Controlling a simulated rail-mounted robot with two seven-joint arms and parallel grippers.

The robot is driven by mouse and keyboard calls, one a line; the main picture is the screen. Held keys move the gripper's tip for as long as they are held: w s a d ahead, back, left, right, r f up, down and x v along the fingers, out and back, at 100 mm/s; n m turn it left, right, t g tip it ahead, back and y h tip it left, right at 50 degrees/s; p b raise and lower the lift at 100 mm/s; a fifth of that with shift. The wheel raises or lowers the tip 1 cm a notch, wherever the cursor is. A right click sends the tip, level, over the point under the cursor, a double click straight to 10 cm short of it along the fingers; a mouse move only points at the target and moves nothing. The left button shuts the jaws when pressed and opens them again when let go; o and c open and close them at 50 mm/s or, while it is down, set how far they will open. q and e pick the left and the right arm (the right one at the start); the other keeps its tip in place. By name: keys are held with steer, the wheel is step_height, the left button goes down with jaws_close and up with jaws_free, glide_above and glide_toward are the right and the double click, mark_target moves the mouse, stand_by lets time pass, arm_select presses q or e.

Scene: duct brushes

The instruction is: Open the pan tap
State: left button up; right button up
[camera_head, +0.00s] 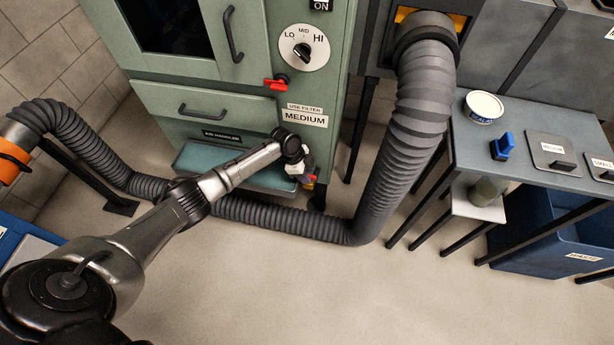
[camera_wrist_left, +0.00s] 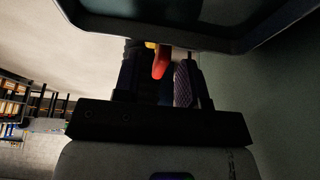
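The pan tap has a red handle (camera_wrist_left: 161,62) with a bit of yellow beside it in the left wrist view. In the head view the tap (camera_head: 312,179) is a small red and yellow spot at the right end of the teal drip pan (camera_head: 188,160), under the green air handler. My left gripper (camera_head: 302,168) is at the tap and hides most of it. In the left wrist view the fingers (camera_wrist_left: 161,78) stand apart, with the handle between them; the textured pad is close beside the handle. Contact cannot be told. My right gripper is not in view.
The green air handler (camera_head: 265,120) has a drawer, a dial and another red lever (camera_head: 276,84). A grey ribbed duct (camera_head: 410,130) runs along the floor beyond my left forearm and up on the right. A table (camera_head: 470,150) stands at right. The front floor is clear.

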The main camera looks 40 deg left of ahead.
arm_select(q)
steer(key=shift+d+f, duration=0.15)
steer(key=shift+f, duration=0.15)
steer(key=shift+w, duration=0.1)
jaws_close()
